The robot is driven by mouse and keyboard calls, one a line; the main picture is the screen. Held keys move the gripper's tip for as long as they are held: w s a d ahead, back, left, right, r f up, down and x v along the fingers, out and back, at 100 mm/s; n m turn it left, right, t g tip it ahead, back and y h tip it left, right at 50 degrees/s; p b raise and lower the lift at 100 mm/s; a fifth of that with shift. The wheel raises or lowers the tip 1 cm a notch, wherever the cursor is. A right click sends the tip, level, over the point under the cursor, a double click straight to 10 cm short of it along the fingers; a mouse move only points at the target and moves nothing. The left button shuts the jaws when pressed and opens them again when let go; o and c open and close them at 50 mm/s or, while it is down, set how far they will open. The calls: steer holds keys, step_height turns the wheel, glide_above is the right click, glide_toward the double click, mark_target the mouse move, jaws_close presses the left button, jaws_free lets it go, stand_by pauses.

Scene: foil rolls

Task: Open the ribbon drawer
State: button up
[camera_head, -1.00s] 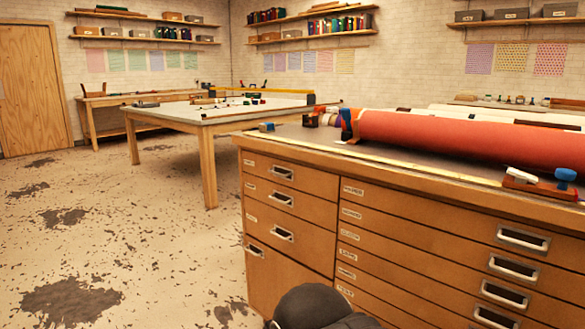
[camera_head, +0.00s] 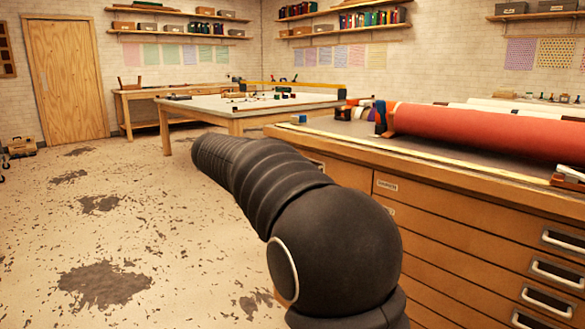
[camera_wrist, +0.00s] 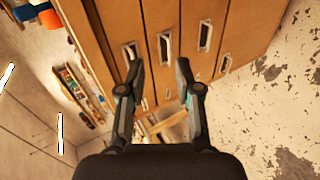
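The wooden drawer cabinet (camera_head: 440,215) stands at the right in the head view, its visible drawers shut. My arm hides most of its left drawer column. The wrist view shows the drawer fronts turned sideways, with metal handles (camera_wrist: 165,48) facing the camera. I cannot read the labels, so I cannot tell which drawer is the ribbon one. My gripper (camera_wrist: 158,68) is open and empty, its two fingers apart in front of the handles. Contact with a handle is not visible. My gripper does not show in the head view.
A red roll (camera_head: 480,132) lies on the cabinet top beside other rolls. A work table (camera_head: 235,108) stands behind, with small items on it. The floor (camera_head: 150,220) left of the cabinet is clear.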

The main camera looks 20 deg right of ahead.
steer(key=w+a+r+h, duration=0.1)
steer(key=w+h, duration=0.2)
steer(key=w, duration=0.6)
steer(key=x, duration=1.3)
steer(key=shift+w+d+r+t+p, duration=0.25)
steer(key=shift+w+d+t+p, duration=0.05)
steer(key=shift+w+p, duration=0.15)
